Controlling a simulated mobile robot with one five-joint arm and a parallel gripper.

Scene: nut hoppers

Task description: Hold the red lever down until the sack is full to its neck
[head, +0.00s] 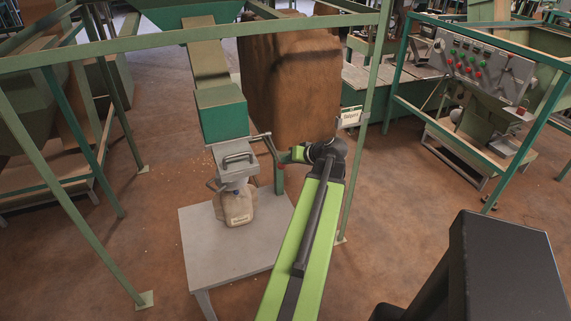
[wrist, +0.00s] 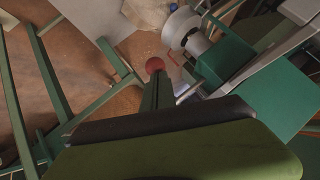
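The beige sack (head: 238,208) with a pale label hangs under the grey filling spout (head: 238,168), its base at the white table. Its fill level cannot be read. The lever is a dark bar from the spout, ending in a red knob (head: 281,166) on its right. In the wrist view the red knob (wrist: 155,65) lies right at the tip of my gripper (wrist: 157,82). The fingers look like one narrow green piece, closed together, with the knob beyond them; touching cannot be told. In the head view my gripper (head: 293,156) is just right of the knob.
The white table (head: 205,262) stands under the spout, inside a green frame (head: 185,42). A big brown block (head: 292,85) stands behind. A control panel (head: 478,65) is at the right. A small sign (head: 350,116) hangs on the frame's right post. Floor is open at left front.

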